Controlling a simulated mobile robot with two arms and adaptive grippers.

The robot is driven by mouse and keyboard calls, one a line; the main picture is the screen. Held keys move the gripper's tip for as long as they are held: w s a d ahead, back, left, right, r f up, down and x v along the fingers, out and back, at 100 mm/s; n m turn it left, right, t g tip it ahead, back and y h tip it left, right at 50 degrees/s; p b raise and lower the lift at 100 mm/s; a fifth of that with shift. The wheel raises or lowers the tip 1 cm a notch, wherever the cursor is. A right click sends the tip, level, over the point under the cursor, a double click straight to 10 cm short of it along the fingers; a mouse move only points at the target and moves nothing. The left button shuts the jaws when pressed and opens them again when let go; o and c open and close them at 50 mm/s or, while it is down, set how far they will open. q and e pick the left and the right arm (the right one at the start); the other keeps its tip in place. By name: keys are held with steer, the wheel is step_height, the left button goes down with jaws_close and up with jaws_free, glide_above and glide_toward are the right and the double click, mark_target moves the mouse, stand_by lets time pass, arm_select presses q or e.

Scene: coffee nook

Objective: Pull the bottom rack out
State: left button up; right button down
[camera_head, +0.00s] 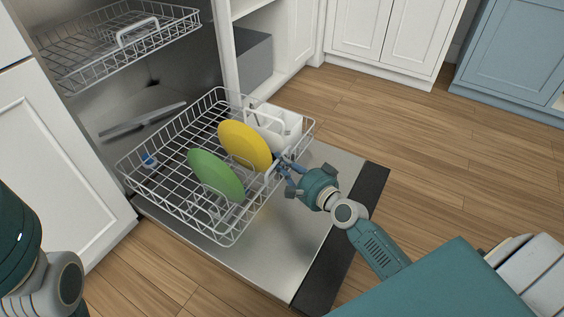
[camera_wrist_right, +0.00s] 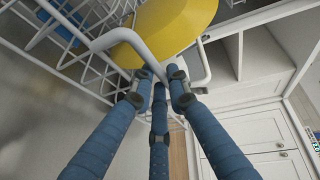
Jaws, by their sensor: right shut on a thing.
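The bottom rack (camera_head: 185,205) is a white wire basket, out over the lowered dishwasher door (camera_head: 285,250). It holds a green plate (camera_head: 215,174), a yellow plate (camera_head: 245,146) and a white bin (camera_head: 283,122). My right gripper (camera_head: 281,165) is at the rack's front side. In the right wrist view its blue fingers (camera_wrist_right: 161,82) are closed around the white rack handle (camera_wrist_right: 150,57), with the yellow plate (camera_wrist_right: 170,22) just beyond. My left arm shows at the lower left, but its gripper is out of the picture.
The upper rack (camera_head: 110,45) with its own handle is above the bottom rack. White cabinets (camera_head: 380,35) and a blue cabinet (camera_head: 515,55) stand at the back. The wooden floor (camera_head: 450,150) to the right of the door is clear.

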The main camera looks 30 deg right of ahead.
steer(key=c, duration=1.7)
jaws_free()
steer(key=shift+o, duration=0.2)
steer(key=v, duration=1.2)
